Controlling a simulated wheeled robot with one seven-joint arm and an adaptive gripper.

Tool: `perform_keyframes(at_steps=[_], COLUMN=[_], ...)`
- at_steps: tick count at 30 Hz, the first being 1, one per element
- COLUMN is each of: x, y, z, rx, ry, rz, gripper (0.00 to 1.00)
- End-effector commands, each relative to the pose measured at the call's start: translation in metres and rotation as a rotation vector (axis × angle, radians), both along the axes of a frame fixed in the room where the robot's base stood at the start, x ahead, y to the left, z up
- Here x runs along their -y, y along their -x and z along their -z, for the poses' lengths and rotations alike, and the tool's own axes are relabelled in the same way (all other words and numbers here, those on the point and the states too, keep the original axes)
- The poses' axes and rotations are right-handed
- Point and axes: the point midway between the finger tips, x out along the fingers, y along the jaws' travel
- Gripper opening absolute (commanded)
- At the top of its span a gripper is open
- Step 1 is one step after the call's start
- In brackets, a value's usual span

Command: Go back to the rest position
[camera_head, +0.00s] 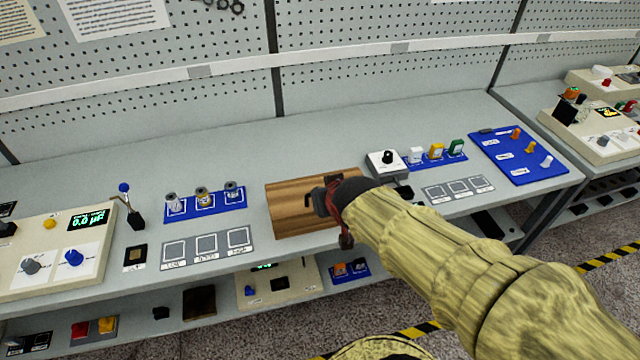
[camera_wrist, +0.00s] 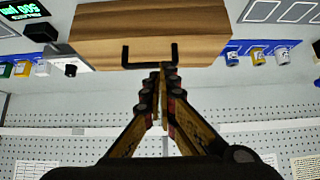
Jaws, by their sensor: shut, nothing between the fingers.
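My arm, in a yellow sleeve, reaches in from the lower right in the head view. My gripper (camera_head: 330,200) is over the wooden block (camera_head: 285,210) on the bench. In the wrist view my gripper (camera_wrist: 166,68) is shut, its fingertips together and empty. The fingertips are close to the black handle (camera_wrist: 150,62) on the wooden block's face (camera_wrist: 200,30). I cannot tell whether they touch it. My arm and gripper hide the right part of the block in the head view.
A blue tray with several spools (camera_head: 205,206) stands left of the block. A white box with a black knob (camera_head: 386,162) and coloured pieces (camera_head: 436,152) stand to the right. A blue board (camera_head: 518,160) lies farther right. A perforated wall (camera_head: 180,60) rises behind the bench.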

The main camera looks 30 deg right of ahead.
Motion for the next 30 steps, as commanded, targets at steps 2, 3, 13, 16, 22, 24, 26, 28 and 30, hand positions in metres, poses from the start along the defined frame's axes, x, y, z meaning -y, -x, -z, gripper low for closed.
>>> perform_keyframes(at_steps=[2,3,13,16,22,24,26,28,30], x=[-0.004,-0.006,-0.015,-0.015,-0.015,-0.015,-0.016,-0.017,-0.023], y=[0.014,0.019,0.05,0.053,0.054,0.06,0.07,0.085,0.1], z=[0.0,0.001,0.007,0.008,0.009,0.015,0.023,0.027,0.023], rx=[0.003,0.003,0.001,0.0,-0.007,-0.04,-0.089,-0.151,-0.214], ry=[0.001,0.001,0.0,0.001,0.006,0.012,0.013,0.01,0.002], rz=[-0.001,-0.001,-0.001,-0.001,-0.006,-0.013,-0.017,-0.021,-0.035], gripper=[0.0,0.0,0.0,0.0,0.0,0.0,0.0,0.0,0.0])
